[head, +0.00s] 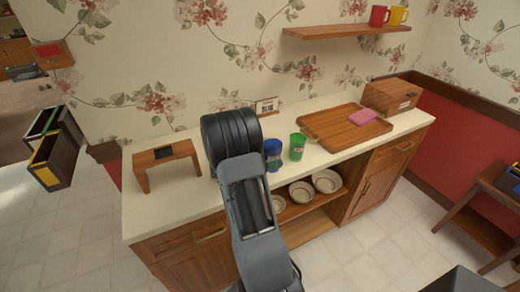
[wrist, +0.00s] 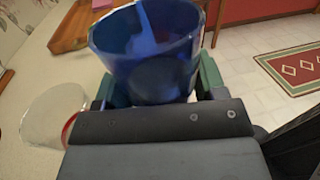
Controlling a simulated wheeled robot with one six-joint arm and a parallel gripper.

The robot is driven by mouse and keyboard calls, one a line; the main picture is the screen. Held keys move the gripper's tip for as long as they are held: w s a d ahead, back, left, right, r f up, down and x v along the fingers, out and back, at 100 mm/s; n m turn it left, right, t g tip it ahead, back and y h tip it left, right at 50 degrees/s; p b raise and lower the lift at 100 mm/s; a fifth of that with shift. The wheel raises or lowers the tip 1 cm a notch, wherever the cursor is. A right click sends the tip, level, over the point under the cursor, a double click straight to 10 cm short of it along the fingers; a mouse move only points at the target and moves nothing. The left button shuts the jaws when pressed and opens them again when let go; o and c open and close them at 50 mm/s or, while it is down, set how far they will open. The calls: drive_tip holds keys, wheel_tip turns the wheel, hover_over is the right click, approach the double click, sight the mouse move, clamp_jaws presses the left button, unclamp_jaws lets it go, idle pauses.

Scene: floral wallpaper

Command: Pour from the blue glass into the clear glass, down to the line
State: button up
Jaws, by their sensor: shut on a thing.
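The blue glass (wrist: 140,60) is between the two green-tipped fingers of my gripper (wrist: 158,88), which is shut on it. In the head view the blue glass (head: 273,147) shows just right of my arm, over the counter, and looks about upright. I cannot tell how much liquid is in it. The clear glass (wrist: 52,112) stands on the counter at the left of the wrist view, apart from the blue glass. A red line (wrist: 69,128) shows on its side. Its fill level is not clear. In the head view I cannot make out the clear glass; my arm covers part of the counter.
A green cup (head: 297,146) stands close to the right of the blue glass. A wooden tray (head: 345,128) with a pink cloth (head: 363,117) and a wooden box (head: 391,96) are farther right. A small wooden stand (head: 163,154) is at left. Bowls (head: 327,181) sit on the shelf below.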

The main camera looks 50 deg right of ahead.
sight(281, 145)
drive_tip(key=shift+r, duration=0.1)
idle(0.3)
wheel_tip(281, 145, up, 5)
drive_tip(key=p, duration=0.4)
drive_tip(key=shift+p, duration=0.4)
idle(0.4)
